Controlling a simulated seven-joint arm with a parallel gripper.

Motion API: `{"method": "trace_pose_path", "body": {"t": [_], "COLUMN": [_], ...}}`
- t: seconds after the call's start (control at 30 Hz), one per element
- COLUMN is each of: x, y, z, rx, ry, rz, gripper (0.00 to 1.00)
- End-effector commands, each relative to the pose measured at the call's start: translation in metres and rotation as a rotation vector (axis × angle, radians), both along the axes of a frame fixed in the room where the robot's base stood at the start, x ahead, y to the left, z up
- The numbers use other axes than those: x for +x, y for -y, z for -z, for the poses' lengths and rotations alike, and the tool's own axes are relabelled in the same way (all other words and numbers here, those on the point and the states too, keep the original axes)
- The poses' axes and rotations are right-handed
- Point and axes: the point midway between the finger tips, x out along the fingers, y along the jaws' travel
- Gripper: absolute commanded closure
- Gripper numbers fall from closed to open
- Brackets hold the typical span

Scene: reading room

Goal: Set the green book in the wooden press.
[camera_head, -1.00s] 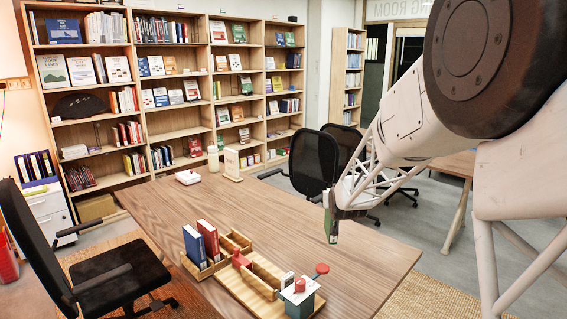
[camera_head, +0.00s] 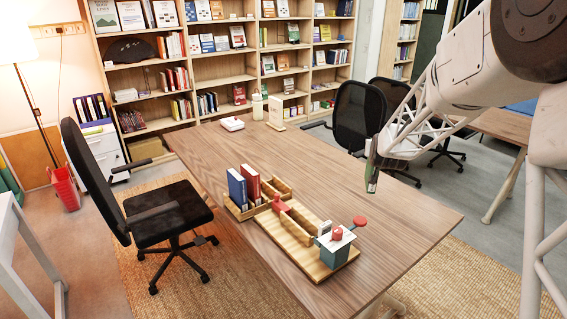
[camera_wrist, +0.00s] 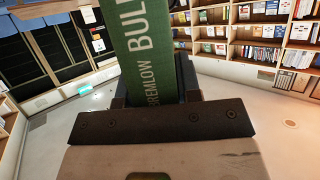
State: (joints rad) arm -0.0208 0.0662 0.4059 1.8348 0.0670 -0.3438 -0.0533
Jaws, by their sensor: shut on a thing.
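The green book (camera_wrist: 143,60) is between the fingers of my gripper (camera_wrist: 150,92) in the wrist view, with white lettering on its spine. In the head view my gripper (camera_head: 371,160) holds the green book (camera_head: 372,180) upright above the right side of the table, apart from the press. The wooden press (camera_head: 292,232) lies on the table as a long wooden frame with a red block and a blue-grey end block with a red knob. A blue book (camera_head: 236,188) and a red book (camera_head: 251,184) stand in the rack at its left end.
The wooden table (camera_head: 330,180) has free room behind and right of the press. Black chairs (camera_head: 358,115) stand behind and at the left (camera_head: 160,210).

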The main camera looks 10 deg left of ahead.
Motion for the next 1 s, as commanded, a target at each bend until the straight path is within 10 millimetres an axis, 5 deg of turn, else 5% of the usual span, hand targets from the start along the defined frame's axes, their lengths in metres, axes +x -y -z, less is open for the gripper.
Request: {"method": "trace_pose_path", "body": {"t": [1.0], "x": [0.148], "y": [-0.120], "z": [0.001], "rx": [0.002], "ry": [0.001], "rz": [0.018], "gripper": [1.00]}}
